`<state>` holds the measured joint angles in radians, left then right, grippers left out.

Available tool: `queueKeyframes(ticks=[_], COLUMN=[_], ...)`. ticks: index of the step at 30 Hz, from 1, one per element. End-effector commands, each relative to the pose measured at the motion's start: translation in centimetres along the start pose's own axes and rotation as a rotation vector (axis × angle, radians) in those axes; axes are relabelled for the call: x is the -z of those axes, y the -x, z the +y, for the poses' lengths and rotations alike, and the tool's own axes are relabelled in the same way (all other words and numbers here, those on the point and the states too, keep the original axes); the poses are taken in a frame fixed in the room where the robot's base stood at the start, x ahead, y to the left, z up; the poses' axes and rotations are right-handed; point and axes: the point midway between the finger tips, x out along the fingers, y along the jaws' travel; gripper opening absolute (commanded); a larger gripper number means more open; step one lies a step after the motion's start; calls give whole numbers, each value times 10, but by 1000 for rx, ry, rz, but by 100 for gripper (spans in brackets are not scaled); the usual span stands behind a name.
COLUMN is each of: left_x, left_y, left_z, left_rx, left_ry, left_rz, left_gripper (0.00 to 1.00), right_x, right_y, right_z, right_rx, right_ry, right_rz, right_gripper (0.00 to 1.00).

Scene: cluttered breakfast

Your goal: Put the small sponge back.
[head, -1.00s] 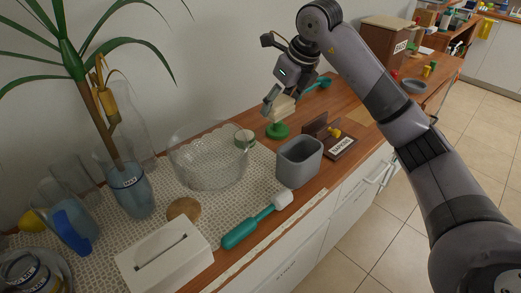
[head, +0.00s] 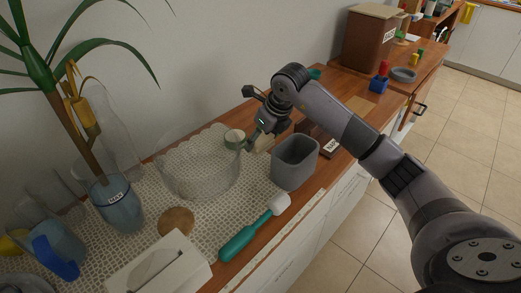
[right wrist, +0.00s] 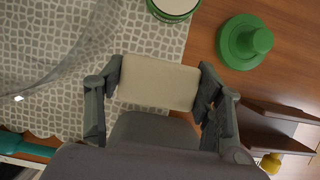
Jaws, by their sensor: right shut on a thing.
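The small sponge (right wrist: 158,83) is a cream block held between the two fingers of my right gripper (right wrist: 160,88) in the right wrist view. In the head view, the sponge (head: 263,143) shows partly below my right gripper (head: 258,140), between the clear glass bowl and the grey bin. My right gripper is shut on the sponge, above the edge of the patterned cloth. My left gripper is not in view.
The clear glass bowl (head: 198,170) stands left of the gripper, the open grey bin (head: 295,163) right of it. A green round-based piece (right wrist: 245,42) stands on bare wood. A teal-handled brush (head: 252,230) lies in front. A green-rimmed tin (head: 234,138) is close by.

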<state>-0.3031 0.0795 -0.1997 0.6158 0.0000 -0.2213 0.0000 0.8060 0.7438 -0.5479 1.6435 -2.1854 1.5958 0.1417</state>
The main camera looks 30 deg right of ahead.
Motion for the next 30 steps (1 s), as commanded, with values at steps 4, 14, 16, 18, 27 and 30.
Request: queueKeyframes(ticks=[4, 14, 16, 18, 27, 30], left_x=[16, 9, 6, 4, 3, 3], left_y=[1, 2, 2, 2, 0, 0], left_z=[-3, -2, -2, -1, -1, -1], left_rx=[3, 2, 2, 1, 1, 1], left_ry=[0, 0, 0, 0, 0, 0], left_rz=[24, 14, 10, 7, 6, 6], left_gripper=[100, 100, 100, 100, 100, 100], right_x=[4, 19, 19, 19, 20, 20], right_y=[-8, -45, -45, -45, -46, -46], right_z=[0, 0, 0, 0, 0, 0], right_rx=[0, 0, 1, 1, 1, 1], right_ry=[-1, -1, 0, 0, 0, 0], right_rz=[0, 0, -2, -1, 0, 0], right_gripper=[29, 29, 29, 29, 70, 77])
